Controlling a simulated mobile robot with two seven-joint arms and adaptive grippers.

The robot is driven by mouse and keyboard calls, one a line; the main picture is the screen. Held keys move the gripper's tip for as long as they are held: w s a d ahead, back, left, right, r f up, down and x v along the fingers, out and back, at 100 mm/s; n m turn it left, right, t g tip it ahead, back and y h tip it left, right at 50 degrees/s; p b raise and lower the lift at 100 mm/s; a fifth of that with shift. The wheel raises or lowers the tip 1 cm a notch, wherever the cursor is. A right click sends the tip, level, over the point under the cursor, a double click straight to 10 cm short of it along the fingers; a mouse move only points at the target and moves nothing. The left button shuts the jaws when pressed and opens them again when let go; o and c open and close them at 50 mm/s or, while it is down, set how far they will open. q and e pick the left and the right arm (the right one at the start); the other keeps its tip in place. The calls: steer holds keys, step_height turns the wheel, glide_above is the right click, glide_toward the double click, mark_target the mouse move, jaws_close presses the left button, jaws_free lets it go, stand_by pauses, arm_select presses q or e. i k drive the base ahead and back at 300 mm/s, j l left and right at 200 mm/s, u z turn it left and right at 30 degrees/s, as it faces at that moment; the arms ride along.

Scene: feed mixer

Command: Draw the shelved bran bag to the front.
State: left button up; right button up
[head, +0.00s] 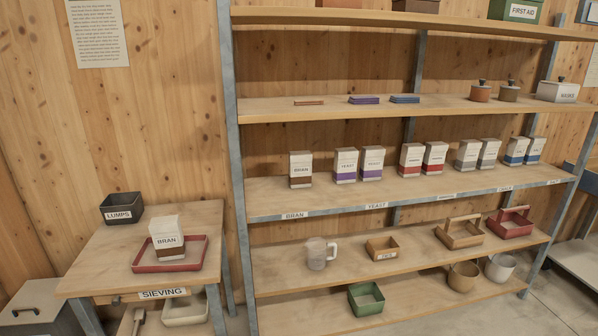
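The shelved bran bag (301,169), white with a brown base and the word BRAN, stands upright on the middle shelf (330,194) at its left end. It is set back from the front edge, above the BRAN shelf label (295,215). Bare shelf shows in front of it. A second bran bag (167,239) stands in a red tray (142,266) on the sieving table at the left. Neither of my grippers is in the head view.
Yeast bags (346,165) and several other bags stand right of the shelved bran bag. The shelf's left upright (233,130) is close on its left. A black LUMPS bin (121,208) sits on the sieving table (90,275). A clear jug (318,254) is on the shelf below.

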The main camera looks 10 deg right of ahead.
mark_target(300, 163)
steer(key=i+l+u, duration=0.4)
steer(key=i+l, duration=0.2)
steer(key=i+l+u, duration=0.2)
steer(key=l, duration=0.2)
steer(key=i+l+u, duration=0.2)
steer(key=l, duration=0.2)
steer(key=i+l+u, duration=0.2)
steer(key=l, duration=0.2)
steer(key=i, duration=0.05)
